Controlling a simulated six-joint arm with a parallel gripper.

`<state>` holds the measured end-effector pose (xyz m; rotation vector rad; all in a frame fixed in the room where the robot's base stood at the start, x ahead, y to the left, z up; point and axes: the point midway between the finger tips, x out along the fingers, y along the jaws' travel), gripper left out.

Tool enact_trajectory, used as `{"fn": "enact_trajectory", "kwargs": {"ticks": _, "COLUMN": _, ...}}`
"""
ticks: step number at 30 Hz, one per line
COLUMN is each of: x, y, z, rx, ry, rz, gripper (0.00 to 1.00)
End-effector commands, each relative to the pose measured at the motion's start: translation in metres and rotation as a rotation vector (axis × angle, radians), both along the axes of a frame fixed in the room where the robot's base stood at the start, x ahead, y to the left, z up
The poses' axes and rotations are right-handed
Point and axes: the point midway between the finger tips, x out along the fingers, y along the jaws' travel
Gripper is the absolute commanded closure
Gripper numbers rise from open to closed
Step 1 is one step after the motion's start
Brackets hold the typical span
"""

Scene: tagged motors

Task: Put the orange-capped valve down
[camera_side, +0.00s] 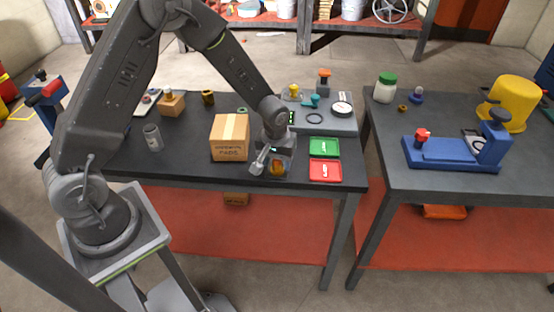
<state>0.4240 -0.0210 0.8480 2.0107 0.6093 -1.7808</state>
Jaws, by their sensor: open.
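My gripper (268,161) is open and low over the front edge of the left dark table, just right of the cardboard box. A small amber-orange thing (278,168) shows right at the fingers, partly hidden by them. I cannot tell whether it is the orange-capped valve, or whether it touches the table. Another small part with an orange-red top and grey body (324,79) stands upright at the back of the grey panel, apart from my gripper.
A cardboard box (230,138) stands close left of my gripper. A green tray (324,147) and a red tray (325,170) lie to its right. The grey panel (340,123) is behind them. A grey cup (153,138) stands at left. A second table at right holds a blue vise (445,153).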

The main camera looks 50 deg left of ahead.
Motion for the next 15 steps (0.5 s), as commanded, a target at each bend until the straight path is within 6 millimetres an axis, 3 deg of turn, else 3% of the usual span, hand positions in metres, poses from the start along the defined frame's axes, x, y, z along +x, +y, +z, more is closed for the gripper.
{"fn": "enact_trajectory", "kwargs": {"ticks": 8, "x": 0.000, "y": -0.001, "z": 0.011, "rx": 0.000, "ry": -0.002, "rz": 0.000, "gripper": 0.46}}
{"fn": "enact_trajectory", "kwargs": {"ticks": 15, "x": -0.004, "y": -0.004, "z": 0.059, "rx": -0.001, "ry": -0.006, "rz": 0.000, "gripper": 0.46}}
